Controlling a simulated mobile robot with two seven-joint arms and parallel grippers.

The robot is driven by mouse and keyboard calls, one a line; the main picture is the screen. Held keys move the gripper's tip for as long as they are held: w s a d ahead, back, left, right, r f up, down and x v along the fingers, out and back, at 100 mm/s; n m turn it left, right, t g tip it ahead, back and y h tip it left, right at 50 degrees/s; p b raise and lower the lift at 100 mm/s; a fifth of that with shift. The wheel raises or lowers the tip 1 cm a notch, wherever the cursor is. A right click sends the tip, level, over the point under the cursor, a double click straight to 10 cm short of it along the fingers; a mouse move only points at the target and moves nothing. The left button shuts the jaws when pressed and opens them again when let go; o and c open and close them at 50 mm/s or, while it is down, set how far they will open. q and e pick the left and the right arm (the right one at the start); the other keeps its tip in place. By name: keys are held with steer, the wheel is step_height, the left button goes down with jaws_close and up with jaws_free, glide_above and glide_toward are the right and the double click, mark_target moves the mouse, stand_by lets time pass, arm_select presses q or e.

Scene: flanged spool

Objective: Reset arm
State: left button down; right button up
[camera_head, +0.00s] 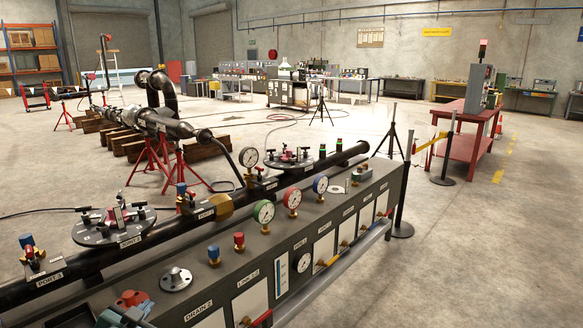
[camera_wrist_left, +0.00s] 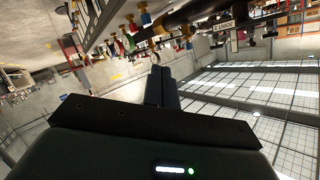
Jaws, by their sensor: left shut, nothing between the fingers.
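My left gripper (camera_wrist_left: 158,74) shows in the left wrist view, with its dark fingers together and nothing between them. It points away from the camera toward the bench, which appears upside down there, and touches nothing that I can see. In the head view, I cannot clearly pick it out from the dark grey parts at the bottom left edge. A small grey flanged fitting (camera_head: 176,278) stands on the panel bench (camera_head: 330,215). My right gripper is not in view.
A long black pipe with labelled ports runs along the bench. Gauges, including a green one (camera_head: 264,211), and colored knobs stand up from its top. A pipe assembly (camera_head: 150,120) rests on red stands behind. A red table (camera_head: 460,147) stands at right. Open concrete floor lies between.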

arm_select(q)
steer(key=s+d+f+n+g+h, duration=0.1)
steer(key=s+d+f, duration=0.2)
steer(key=s+d, duration=0.3)
steer(key=s+d+f+g+h, duration=0.1)
steer(key=s+d+f, duration=0.3)
steer(key=s+d, duration=0.3)
steer(key=s+d+f+n+g+h, duration=0.1)
steer(key=s+d, duration=0.6)
steer(key=s, duration=0.7)
step_height(320, 180, down, 3)
steer(key=shift+s+r+n+g+h, duration=0.15)
steer(key=shift+n+g+h, duration=0.15)
steer(key=shift+g+h, duration=0.2)
steer(key=shift+d, duration=0.1)
